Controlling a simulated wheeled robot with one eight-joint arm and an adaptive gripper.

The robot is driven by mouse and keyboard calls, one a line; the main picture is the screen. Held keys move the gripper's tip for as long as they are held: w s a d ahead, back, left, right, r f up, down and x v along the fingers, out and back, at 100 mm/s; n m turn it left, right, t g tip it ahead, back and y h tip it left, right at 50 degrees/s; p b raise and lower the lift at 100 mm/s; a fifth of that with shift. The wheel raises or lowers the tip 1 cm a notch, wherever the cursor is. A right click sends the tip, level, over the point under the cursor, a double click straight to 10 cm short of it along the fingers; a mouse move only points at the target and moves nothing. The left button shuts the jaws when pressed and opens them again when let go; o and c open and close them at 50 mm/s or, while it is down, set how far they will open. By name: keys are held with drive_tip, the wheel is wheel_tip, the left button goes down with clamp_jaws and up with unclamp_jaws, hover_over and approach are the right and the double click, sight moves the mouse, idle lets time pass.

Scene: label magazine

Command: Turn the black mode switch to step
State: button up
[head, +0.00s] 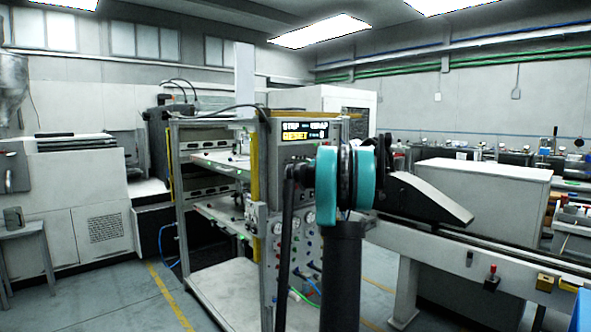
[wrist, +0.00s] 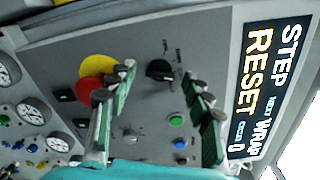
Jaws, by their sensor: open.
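The black mode switch (wrist: 160,70) is a round knob on the grey panel in the wrist view, with small labels around it that are too blurred to read. I cannot tell which label it points at. My gripper (wrist: 158,78) is open, its two green-sided fingers either side of the knob in the picture. The knob shows clear between the fingertips, and I see no contact. The lit display (wrist: 264,92) on the panel reads STEP, RESET and WRAP, with a 0. It also shows in the head view (head: 305,131), where my arm hides the knob and gripper.
A red mushroom button on a yellow base (wrist: 99,70) sits beside the left finger. A grey knob (wrist: 131,136), a green button (wrist: 176,119) and a blue button (wrist: 180,144) lie below. Gauges (wrist: 32,112) line the left. A conveyor (head: 480,245) stands right of my arm.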

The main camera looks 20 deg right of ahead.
drive_tip(key=v, duration=1.2)
drive_tip(key=shift+a, duration=0.1)
drive_tip(key=s+a+f+n+g, duration=0.45)
drive_tip(key=s+a+f, duration=0.25)
drive_tip(key=a+f, duration=0.5)
drive_tip(key=s+a+f+n+g, duration=0.45)
drive_tip(key=s+a+f, duration=0.35)
drive_tip(key=a+f, duration=0.45)
drive_tip(key=s+a+f+n+g+h, duration=0.2)
drive_tip(key=s+f+n+h, duration=0.1)
drive_tip(key=s+f, duration=0.6)
drive_tip(key=s+a+f+n+g+h, duration=0.1)
drive_tip(key=s+f+n, duration=0.5)
drive_tip(key=s, duration=1)
wheel_tip(320, 180, down, 3)
drive_tip(key=shift+a+r+n+g+h, duration=0.1)
drive_tip(key=shift+a+n+g+h, duration=0.25)
drive_tip(key=shift+a+h, duration=0.55)
